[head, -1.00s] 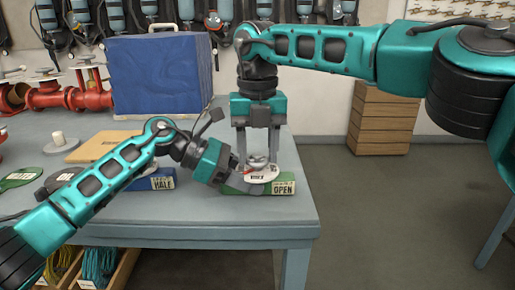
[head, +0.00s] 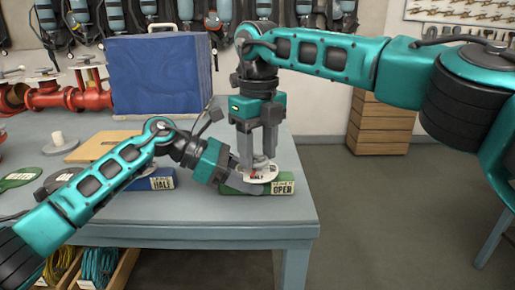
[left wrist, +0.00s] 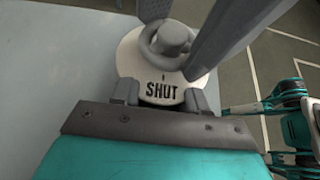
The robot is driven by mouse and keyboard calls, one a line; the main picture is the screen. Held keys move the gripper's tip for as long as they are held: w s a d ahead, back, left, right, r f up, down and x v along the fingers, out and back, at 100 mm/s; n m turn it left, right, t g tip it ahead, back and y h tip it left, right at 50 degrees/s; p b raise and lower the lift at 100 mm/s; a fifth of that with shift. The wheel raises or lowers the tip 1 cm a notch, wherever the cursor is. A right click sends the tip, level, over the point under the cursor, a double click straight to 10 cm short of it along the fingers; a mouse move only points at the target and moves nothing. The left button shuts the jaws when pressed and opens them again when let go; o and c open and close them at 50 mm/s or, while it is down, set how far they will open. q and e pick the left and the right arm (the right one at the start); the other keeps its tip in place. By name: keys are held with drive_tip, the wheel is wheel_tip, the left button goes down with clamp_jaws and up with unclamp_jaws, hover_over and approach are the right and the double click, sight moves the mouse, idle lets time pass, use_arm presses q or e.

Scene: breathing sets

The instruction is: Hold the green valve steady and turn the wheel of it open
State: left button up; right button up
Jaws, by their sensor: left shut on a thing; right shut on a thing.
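The valve's white round dial (head: 262,176) stands at the green base (head: 231,187) near the table's front right corner; a sign there reads OPEN. In the left wrist view the dial (left wrist: 140,58) shows the word SHUT and a grey wheel (left wrist: 172,40) on top. My right gripper (head: 259,160) comes down from above and is shut on the wheel. My left gripper (head: 248,184) reaches in low from the left and is shut on the valve below the dial; its fingers also show in the left wrist view (left wrist: 160,98). The valve's body is mostly hidden.
A blue sign block (head: 160,181) reading HALF lies left of the valve. A large blue case (head: 155,75) and red pipework (head: 60,98) stand behind. A wooden board (head: 105,146) lies at mid-table. The table edge (head: 200,231) is close in front; floor is free to the right.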

sight(258, 154)
drive_tip(key=n, duration=0.5)
drive_tip(key=shift+w+d+n, duration=0.1)
drive_tip(key=shift+n, duration=0.2)
drive_tip(key=n, duration=0.5)
use_arm(q)
drive_tip(key=shift+a, duration=0.1)
use_arm(e)
drive_tip(key=n, duration=0.6)
drive_tip(key=shift+w, duration=0.15)
drive_tip(key=n, duration=0.4)
drive_tip(key=shift+n, duration=0.6)
drive_tip(key=o, duration=1.1)
drive_tip(key=shift+c, duration=0.2)
drive_tip(key=shift+r, duration=3.8)
